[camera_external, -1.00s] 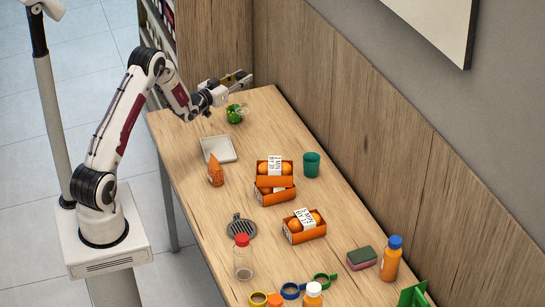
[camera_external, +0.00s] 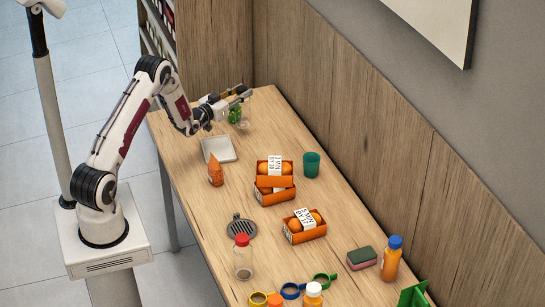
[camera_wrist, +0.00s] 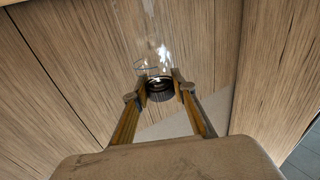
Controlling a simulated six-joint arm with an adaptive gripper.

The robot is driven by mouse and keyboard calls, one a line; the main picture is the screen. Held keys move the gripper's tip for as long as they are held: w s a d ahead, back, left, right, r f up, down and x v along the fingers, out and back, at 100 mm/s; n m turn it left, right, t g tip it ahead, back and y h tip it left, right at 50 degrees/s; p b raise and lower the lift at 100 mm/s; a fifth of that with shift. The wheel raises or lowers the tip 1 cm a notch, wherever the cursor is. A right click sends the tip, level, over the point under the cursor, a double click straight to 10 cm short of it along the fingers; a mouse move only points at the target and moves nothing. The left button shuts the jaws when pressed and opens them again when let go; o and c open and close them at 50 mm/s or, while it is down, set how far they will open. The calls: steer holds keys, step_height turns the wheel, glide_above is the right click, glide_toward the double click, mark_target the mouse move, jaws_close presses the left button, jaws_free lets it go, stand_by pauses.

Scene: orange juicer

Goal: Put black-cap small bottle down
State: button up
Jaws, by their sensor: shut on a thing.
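The black-cap small bottle (camera_wrist: 155,50) is clear glass or plastic. In the wrist view its dark cap (camera_wrist: 160,88) sits between the two fingertips of my gripper (camera_wrist: 160,94), and the clear body extends upward in the picture. My gripper is shut on it at the cap. In the external view my gripper (camera_external: 241,94) is over the far end of the table, beyond the white tray. A small, faint clear shape (camera_external: 243,122) below it appears to be the bottle. I cannot tell whether its base touches the table.
A green object (camera_external: 235,113) is close to my gripper. Orange crates (camera_external: 275,183), a teal cup (camera_external: 311,164) and bottles stand farther along the table (camera_external: 190,190). Wooden panels border the far side.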

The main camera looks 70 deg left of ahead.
steer(key=shift+f, duration=0.15)
steer(key=shift+f, duration=1.9)
steer(key=o, duration=1)
steer(key=shift+c, duration=0.2)
steer(key=v, duration=1.2)
